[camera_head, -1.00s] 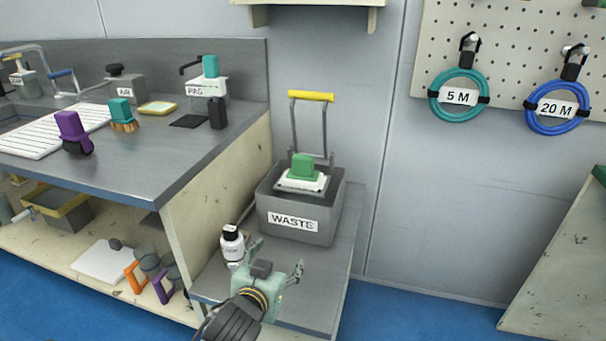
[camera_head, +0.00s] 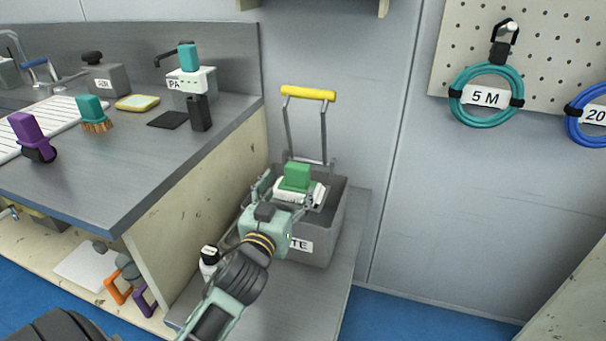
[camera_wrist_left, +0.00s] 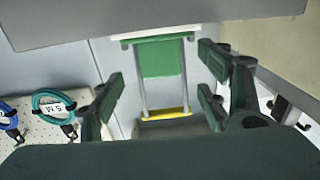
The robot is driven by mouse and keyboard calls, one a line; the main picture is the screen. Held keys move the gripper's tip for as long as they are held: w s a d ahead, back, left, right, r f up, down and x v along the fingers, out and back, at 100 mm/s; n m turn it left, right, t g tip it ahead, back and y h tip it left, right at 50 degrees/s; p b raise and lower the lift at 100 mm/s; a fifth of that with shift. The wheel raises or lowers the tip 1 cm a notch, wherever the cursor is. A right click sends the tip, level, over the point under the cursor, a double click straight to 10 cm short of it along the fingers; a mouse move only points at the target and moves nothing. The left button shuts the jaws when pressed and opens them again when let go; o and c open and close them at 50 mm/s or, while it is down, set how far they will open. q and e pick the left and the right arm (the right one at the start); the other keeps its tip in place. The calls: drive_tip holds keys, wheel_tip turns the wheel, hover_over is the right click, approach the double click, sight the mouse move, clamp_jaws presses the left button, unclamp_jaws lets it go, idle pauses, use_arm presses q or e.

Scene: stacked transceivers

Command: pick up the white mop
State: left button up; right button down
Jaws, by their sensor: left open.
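The white mop, a white pad (camera_head: 315,194) with a green block-shaped grip (camera_head: 297,176) on top, sits at the top of the grey waste bin (camera_head: 330,220). In the left wrist view its green grip (camera_wrist_left: 160,58) appears between the fingers, with the white pad edge (camera_wrist_left: 155,36) above it. My left gripper (camera_head: 287,193) is open at the near side of the bin, its fingers reaching toward the green grip. It also shows in the left wrist view (camera_wrist_left: 160,78), with nothing held. The gripper hides part of the pad and of the bin's label. My right gripper is not in view.
A yellow-topped handle (camera_head: 308,93) rises behind the mop. The counter (camera_head: 150,185) with brushes and dispensers is to the left; the wall is close behind the bin.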

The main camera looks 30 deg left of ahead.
sight(295, 176)
use_arm(q)
drive_tip(key=shift+w+a, duration=0.15)
drive_tip(key=shift+w, duration=0.4)
drive_tip(key=shift+w+a+r, duration=0.15)
drive_tip(key=shift+w, duration=0.5)
drive_tip(key=x, duration=0.4)
drive_tip(key=shift+w+a+b, duration=0.1)
drive_tip(key=shift+w+b, duration=0.15)
drive_tip(key=shift+b, duration=0.1)
drive_tip(key=shift+w, duration=0.2)
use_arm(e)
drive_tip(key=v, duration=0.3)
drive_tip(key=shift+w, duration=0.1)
use_arm(q)
drive_tip(key=shift+c, duration=0.4)
drive_tip(key=c, duration=1.3)
